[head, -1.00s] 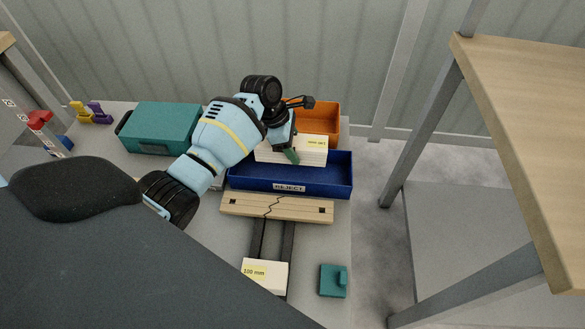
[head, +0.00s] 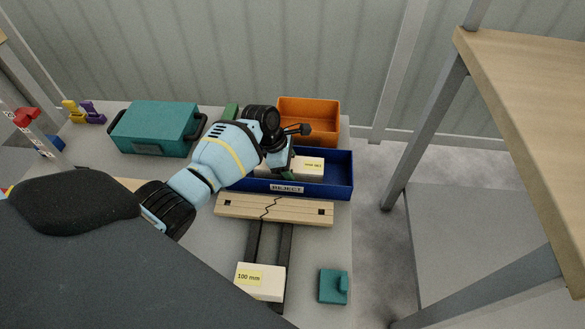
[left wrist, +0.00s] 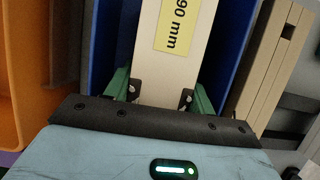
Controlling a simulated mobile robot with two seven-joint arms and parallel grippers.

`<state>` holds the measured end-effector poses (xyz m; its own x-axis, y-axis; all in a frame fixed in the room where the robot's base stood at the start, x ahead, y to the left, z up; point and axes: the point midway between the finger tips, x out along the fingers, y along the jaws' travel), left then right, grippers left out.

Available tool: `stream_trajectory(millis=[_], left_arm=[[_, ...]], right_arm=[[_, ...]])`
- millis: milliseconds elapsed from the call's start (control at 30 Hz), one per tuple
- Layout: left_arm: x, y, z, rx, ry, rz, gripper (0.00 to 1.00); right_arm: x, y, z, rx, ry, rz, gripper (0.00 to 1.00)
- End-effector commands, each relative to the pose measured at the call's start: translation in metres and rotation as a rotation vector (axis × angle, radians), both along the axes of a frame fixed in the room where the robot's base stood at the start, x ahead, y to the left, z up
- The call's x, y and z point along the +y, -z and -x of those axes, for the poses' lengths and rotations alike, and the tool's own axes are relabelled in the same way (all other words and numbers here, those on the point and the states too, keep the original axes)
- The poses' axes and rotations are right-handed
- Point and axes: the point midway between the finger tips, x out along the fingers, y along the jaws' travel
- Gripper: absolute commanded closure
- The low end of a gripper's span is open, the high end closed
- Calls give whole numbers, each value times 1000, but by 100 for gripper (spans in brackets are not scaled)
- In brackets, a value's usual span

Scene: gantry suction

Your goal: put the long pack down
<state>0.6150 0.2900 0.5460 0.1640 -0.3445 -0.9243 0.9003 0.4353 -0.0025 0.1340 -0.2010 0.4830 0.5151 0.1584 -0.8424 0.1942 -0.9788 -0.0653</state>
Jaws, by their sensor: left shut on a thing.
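The long pack (head: 308,167) is cream white with a yellow label that reads "90 mm" in the left wrist view (left wrist: 172,68). My left gripper (head: 287,166) is shut on it, with a green finger on each side in the left wrist view (left wrist: 161,92). The pack is low within the blue tray marked REJECT (head: 335,186), between its long walls. I cannot tell whether it touches the tray floor. My wrist hides its left part in the head view. My right gripper is not in view.
An orange bin (head: 310,107) stands behind the blue tray, and a teal case (head: 155,128) stands left. A cracked wooden beam (head: 275,208) lies in front. A pack marked "100 mm" (head: 260,284) sits on dark rails, with a teal block (head: 333,287) beside it.

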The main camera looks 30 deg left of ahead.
Motion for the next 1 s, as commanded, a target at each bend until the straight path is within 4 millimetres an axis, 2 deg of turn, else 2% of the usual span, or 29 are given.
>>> stream_trajectory(millis=[300, 333, 500, 833, 1000], left_arm=[[0, -1, -2, -5, -1, 1, 83], [0, 0, -1, -3, 0, 1, 43], [0, 0, -1, -2, 0, 0, 24], [0, -2, -1, -2, 0, 0, 24], [7, -24, 2, -6, 0, 0, 24]], right_arm=[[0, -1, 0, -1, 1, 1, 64], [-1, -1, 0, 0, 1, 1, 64], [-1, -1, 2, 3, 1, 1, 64], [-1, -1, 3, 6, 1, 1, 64], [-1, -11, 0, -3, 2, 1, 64]])
